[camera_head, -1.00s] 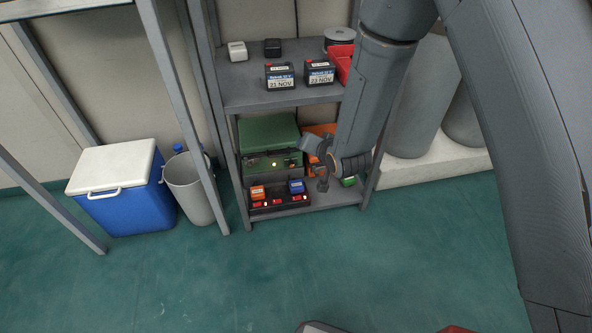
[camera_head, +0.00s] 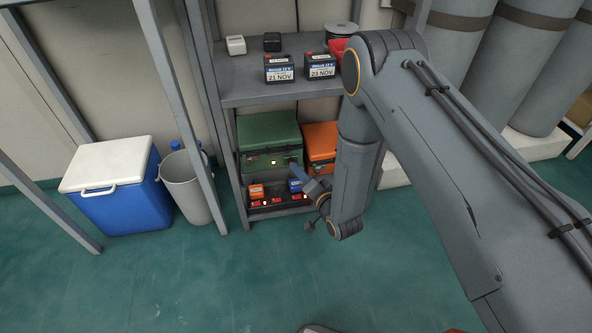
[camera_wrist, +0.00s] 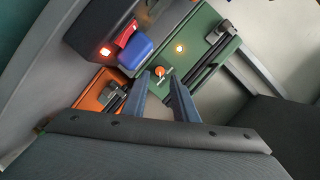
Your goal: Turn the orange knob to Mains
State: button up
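The orange knob (camera_wrist: 160,71) is a small piece on the front of the green case (camera_wrist: 205,45), near a lit yellow lamp (camera_wrist: 180,48). My gripper (camera_wrist: 158,77) is open, and the knob appears between and just past its two fingertips in the wrist view. I cannot tell whether either finger touches it. In the head view the green case (camera_head: 268,130) sits on the lower shelf, and my gripper (camera_head: 297,172) points at the right part of its front. The knob cannot be made out there. Marks around the knob are too small to read.
A charger with red switches (camera_wrist: 127,33) and a blue battery (camera_wrist: 135,52) stands close beside the fingers. An orange case (camera_head: 320,137) is right of the green one. The shelf above (camera_head: 240,92) holds dated batteries. The floor in front is clear.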

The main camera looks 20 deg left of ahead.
aim_at(291, 162)
jog(key=shift+b+x, duration=0.7)
jog(key=shift+x, duration=1.15)
grip_shut()
